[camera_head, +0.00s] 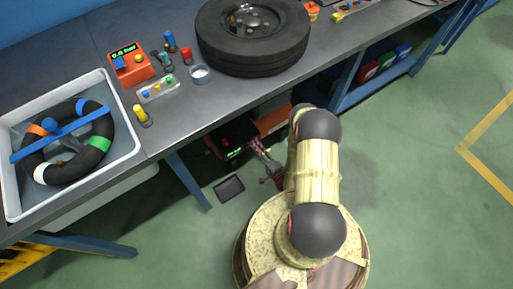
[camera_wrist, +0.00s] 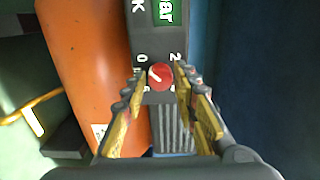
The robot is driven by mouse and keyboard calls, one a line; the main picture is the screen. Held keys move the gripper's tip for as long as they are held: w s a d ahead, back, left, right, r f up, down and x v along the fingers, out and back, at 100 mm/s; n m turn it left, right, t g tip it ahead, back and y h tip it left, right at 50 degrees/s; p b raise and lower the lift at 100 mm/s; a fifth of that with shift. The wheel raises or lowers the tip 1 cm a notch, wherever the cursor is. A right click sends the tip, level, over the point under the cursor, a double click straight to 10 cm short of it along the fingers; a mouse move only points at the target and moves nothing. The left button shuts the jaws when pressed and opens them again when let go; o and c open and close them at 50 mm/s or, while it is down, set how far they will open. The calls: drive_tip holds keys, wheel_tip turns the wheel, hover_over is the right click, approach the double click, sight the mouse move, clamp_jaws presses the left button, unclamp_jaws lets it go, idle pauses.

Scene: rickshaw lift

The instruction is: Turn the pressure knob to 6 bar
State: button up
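The pressure knob (camera_wrist: 160,77) is a small round red knob with a white pointer mark in the wrist view. It sits on a dark grey panel with white numbers around it. A green display (camera_wrist: 168,12) lies beyond it, cut off by the frame, with only part of its text showing. My gripper (camera_wrist: 160,72) is open, one finger on each side of the knob; I cannot tell whether they touch it. In the head view, my gripper (camera_head: 271,178) is low beside the dark compressor unit (camera_head: 232,138) under the bench; its knob is too small to make out there.
An orange tank (camera_wrist: 85,70) stands left of the panel in the wrist view. Above is the workbench (camera_head: 190,108) with a tyre (camera_head: 252,40), an orange gauge box (camera_head: 131,66) and a white tub (camera_head: 125,140). A dark flat object (camera_head: 229,188) lies on the floor. Floor at right is clear.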

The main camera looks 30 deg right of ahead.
drive_tip(key=c, duration=0.6)
clamp_jaws()
